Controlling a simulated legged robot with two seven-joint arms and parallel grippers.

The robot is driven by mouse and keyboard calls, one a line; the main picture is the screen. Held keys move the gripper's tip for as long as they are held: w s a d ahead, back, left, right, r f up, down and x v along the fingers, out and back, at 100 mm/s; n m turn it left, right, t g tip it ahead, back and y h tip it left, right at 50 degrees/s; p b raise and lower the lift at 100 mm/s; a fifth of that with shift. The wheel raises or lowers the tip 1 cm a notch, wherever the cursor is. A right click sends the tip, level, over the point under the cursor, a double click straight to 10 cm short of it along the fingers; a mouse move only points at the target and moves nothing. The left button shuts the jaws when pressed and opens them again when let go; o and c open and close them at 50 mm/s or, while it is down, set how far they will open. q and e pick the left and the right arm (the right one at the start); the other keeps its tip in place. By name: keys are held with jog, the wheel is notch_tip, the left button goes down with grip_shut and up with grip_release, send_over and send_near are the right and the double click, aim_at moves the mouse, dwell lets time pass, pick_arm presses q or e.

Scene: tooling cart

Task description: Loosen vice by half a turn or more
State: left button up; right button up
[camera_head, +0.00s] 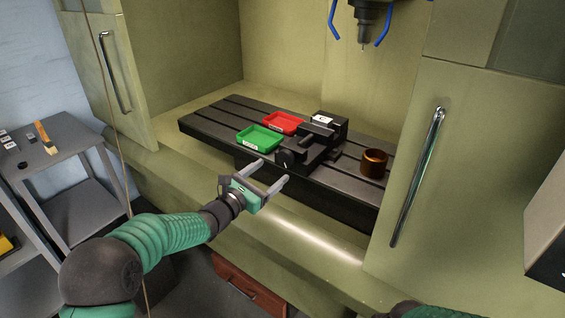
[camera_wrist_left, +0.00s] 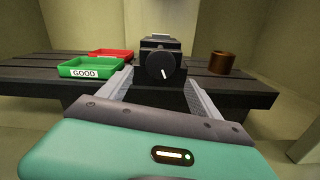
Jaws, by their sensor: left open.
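The black vice (camera_head: 318,140) sits on the dark slotted machine table (camera_head: 215,128), right of the green and red trays. Its round black knob (camera_head: 286,159) faces my side. In the left wrist view the knob (camera_wrist_left: 160,66) carries a white line that runs close to vertical, and the vice body (camera_wrist_left: 160,43) is behind it. My left gripper (camera_head: 272,175) is open and empty, just in front of the knob and apart from it. In the left wrist view its two fingers (camera_wrist_left: 160,88) stand either side of the knob, below it. My right gripper is not in view.
A green tray (camera_head: 243,144) marked GOOD and a red tray (camera_head: 300,126) lie left of the vice. A copper-brown cylinder (camera_head: 374,162) stands to its right. A spindle with blue hoses (camera_head: 364,30) hangs above. Cabinet doors with handles (camera_head: 417,178) flank the opening.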

aim_at(283, 161)
pick_arm(q)
jog(key=x, duration=0.5)
jog(key=shift+w+d, duration=0.3)
jog(key=shift+d, duration=0.05)
jog(key=shift+w+d, duration=0.2)
jog(key=shift+w, duration=0.3)
